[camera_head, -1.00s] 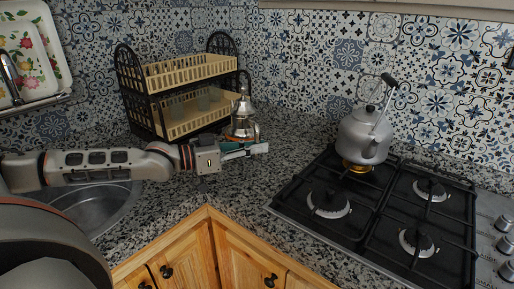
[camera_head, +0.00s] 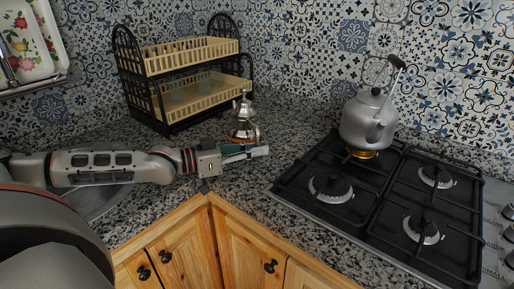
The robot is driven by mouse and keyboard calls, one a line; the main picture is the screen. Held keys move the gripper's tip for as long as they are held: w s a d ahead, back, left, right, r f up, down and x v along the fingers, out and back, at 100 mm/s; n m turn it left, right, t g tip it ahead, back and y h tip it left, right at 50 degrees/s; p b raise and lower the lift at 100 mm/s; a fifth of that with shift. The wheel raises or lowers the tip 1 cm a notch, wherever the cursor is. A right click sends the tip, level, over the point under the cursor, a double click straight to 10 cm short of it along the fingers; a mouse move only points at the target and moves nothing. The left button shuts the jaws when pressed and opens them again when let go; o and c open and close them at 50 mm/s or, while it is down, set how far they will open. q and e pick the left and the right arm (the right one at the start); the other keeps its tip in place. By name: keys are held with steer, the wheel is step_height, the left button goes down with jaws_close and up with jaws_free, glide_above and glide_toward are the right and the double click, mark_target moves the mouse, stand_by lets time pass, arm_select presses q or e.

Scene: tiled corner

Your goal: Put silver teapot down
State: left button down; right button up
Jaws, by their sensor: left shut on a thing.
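The silver teapot (camera_head: 243,121) is small and shiny, with a pointed lid. It is upright above the speckled counter, to the right of the dish rack's front corner. My left gripper (camera_head: 250,153) reaches in from the left and is shut on the teapot at its lower near side. The fingers hide part of the teapot's base, so I cannot tell whether it touches the counter. My right gripper is not in view.
A two-tier dish rack (camera_head: 192,53) stands behind and left of the teapot. A grey kettle (camera_head: 367,122) stands on the black gas hob (camera_head: 385,190) at right. Wooden cabinets (camera_head: 190,240) are below the front edge.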

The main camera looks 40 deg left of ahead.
arm_select(q)
steer(key=shift+f, duration=0.1)
stand_by(0.3)
steer(key=c, duration=2)
jaws_free()
steer(key=shift+f, duration=0.1)
steer(key=shift+f, duration=0.1)
